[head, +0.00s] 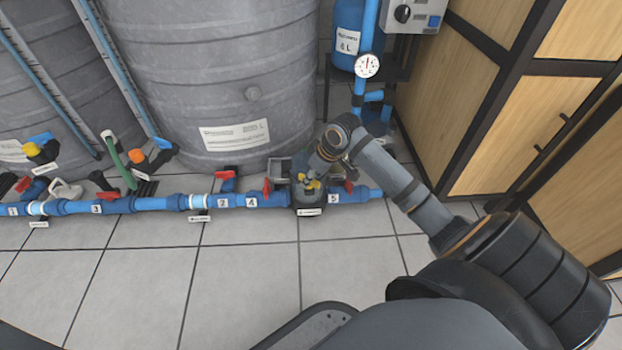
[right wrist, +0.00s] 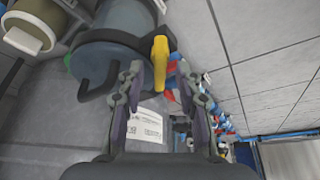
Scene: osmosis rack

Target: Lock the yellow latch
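The yellow latch (right wrist: 160,62) shows upright in the right wrist view, beside a dark clamp ring around a grey-blue cylinder (right wrist: 112,58). In the head view small yellow parts (head: 312,185) show at the dark fitting on the blue pipe, partly covered by my right arm. My right gripper (right wrist: 160,72) is open, with the latch between its two fingertips in the picture. A gap shows on each side of the latch; I cannot tell the depth between them. My left gripper is not in view.
A blue pipe (head: 110,206) with numbered red-handled valves runs along the tiled floor. Large grey tanks (head: 212,80) stand behind it. A pressure gauge (head: 367,65) and wooden cabinets (head: 495,110) are at the right. The floor in front is clear.

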